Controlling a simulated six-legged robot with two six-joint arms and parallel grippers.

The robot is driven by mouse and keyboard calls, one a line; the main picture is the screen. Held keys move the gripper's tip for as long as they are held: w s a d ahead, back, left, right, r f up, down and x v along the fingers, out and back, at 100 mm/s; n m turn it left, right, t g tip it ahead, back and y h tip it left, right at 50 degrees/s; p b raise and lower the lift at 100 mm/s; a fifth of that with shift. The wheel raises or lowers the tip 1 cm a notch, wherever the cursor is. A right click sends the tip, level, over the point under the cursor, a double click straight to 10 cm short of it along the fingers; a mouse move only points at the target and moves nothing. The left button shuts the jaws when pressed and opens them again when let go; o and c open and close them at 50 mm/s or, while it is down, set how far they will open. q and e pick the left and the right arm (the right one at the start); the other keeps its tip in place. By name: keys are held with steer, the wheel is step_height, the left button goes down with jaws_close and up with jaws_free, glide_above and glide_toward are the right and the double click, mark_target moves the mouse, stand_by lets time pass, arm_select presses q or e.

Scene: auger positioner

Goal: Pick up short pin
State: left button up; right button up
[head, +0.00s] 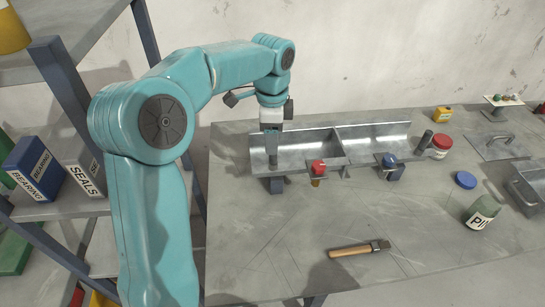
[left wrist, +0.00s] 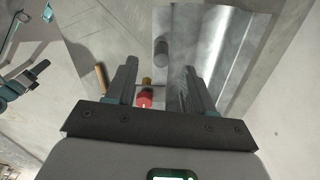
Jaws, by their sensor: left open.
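A dark grey cylinder, perhaps the short pin (head: 425,140), leans at the right end of the metal trough (head: 372,132). I cannot tell for sure that it is the pin. A grey cylinder (left wrist: 161,52) shows in the left wrist view beside the trough; I cannot tell if it is the same one. My left gripper (head: 271,130) is over the trough's left end. In the left wrist view its fingers (left wrist: 160,92) are apart with nothing held, and a red knob (left wrist: 145,97) shows between them. My right gripper is not in view.
The red knob (head: 318,167) and a blue knob (head: 389,160) stand along the trough's front. A hammer (head: 358,249) lies in front. A green jar (head: 482,212), a blue lid (head: 465,180) and a red-lidded jar (head: 441,146) are at right. Shelves stand left.

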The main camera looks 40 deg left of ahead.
mark_target(273, 159)
arm_select(q)
step_height(273, 159, down, 5)
steer(key=shift+w+f, duration=0.1)
steer(key=shift+f, duration=0.1)
steer(key=shift+a+f, duration=0.1)
steer(key=shift+f, duration=0.35)
steer(key=shift+w, duration=0.1)
steer(key=shift+c, duration=0.7)
jaws_close()
